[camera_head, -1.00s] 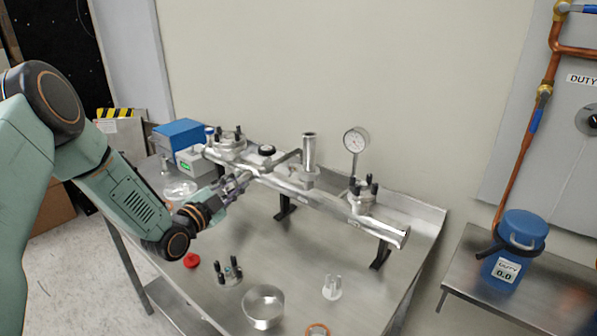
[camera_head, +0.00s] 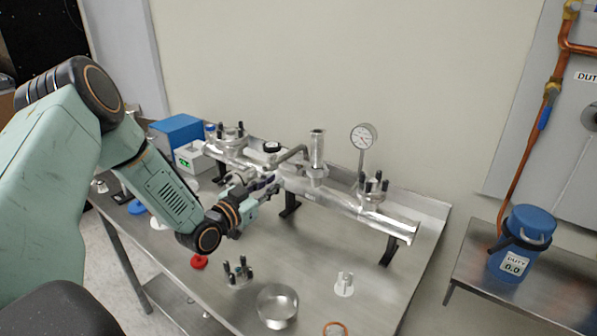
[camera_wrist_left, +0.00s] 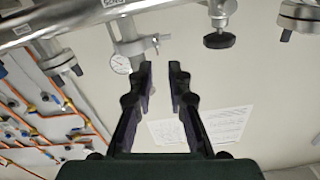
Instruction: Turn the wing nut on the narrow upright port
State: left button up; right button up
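The narrow upright port (camera_head: 317,147) is a thin metal tube standing on the silver manifold pipe (camera_head: 345,205). In the left wrist view the same port (camera_wrist_left: 126,30) hangs downward from the pipe, with a clamp and a small wing nut (camera_wrist_left: 153,40) at its side. My left gripper (camera_head: 272,183) is left of the port, close to the pipe. In the wrist view its two dark fingers (camera_wrist_left: 161,68) are apart with nothing between them, and their tips sit just below the wing nut, seemingly not touching it. My right gripper is not in view.
A dial gauge (camera_head: 363,136) stands right of the port. A black knob (camera_head: 271,147) is left of it.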

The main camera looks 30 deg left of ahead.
aim_at(297, 167)
pick_arm(q)
jog(key=shift+n, duration=0.8)
jog(key=w, duration=0.2)
jog(key=w+d+b, duration=0.1)
jog(key=w, duration=0.3)
jog(key=shift+w+d, duration=0.1)
jog(key=shift+d, duration=0.2)
jog(key=shift+w+a, duration=0.4)
jog(key=shift+w, duration=0.3)
jog(key=shift+w+d+r, duration=0.1)
jog(key=shift+d, duration=0.25)
jog(key=shift+a, duration=0.2)
grip_shut()
